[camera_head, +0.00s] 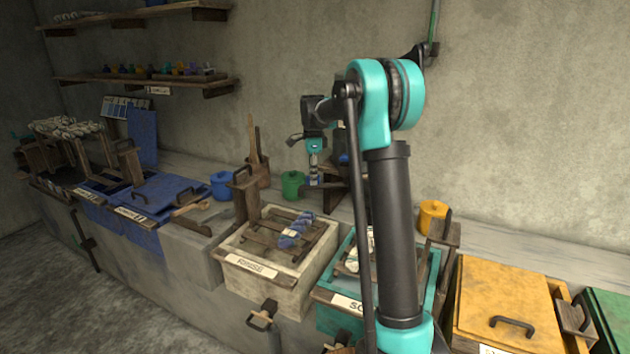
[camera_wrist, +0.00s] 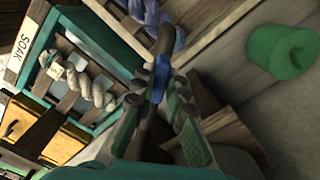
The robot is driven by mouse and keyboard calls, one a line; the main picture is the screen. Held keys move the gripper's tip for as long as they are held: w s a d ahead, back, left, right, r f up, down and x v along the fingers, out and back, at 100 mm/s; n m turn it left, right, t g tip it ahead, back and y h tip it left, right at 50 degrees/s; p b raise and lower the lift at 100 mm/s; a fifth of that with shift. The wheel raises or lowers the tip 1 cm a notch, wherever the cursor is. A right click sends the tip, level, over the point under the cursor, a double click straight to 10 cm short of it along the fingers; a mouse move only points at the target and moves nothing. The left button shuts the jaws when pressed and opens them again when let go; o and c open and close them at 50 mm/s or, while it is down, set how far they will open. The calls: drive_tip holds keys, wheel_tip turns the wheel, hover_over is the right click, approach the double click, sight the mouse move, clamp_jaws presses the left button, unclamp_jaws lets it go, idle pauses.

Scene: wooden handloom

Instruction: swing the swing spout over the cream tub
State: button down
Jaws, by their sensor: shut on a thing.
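The cream tub (camera_head: 280,291), labelled RINSE, stands in the middle of the bench. A blue-and-white skein (camera_head: 297,231) lies across its slats. My gripper (camera_head: 314,180) is above and behind the tub's back right side. In the wrist view my gripper (camera_wrist: 158,92) is shut on the swing spout (camera_wrist: 164,45), a dark brown bar with a blue part between the fingers. The spout's far end points toward the blue skein and the cream tub's edge (camera_wrist: 205,32); I cannot tell how far it reaches over the tub. The spout's mount is hidden.
The teal SOAK tub (camera_wrist: 42,45) with a pale skein (camera_wrist: 92,90) is beside the cream tub. A green pot (camera_head: 292,184) stands behind it. A yellow pot (camera_head: 432,216) and yellow lidded vat (camera_head: 505,300) are to the right. My arm hides part of the teal tub.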

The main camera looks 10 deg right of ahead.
drive_tip(key=shift+w+d+m, duration=0.1)
drive_tip(key=shift+w+m, duration=0.6)
drive_tip(key=shift+w, duration=0.1)
drive_tip(key=c, duration=1.5)
unclamp_jaws()
drive_tip(key=shift+c, duration=0.2)
wheel_tip(320, 180, up, 12)
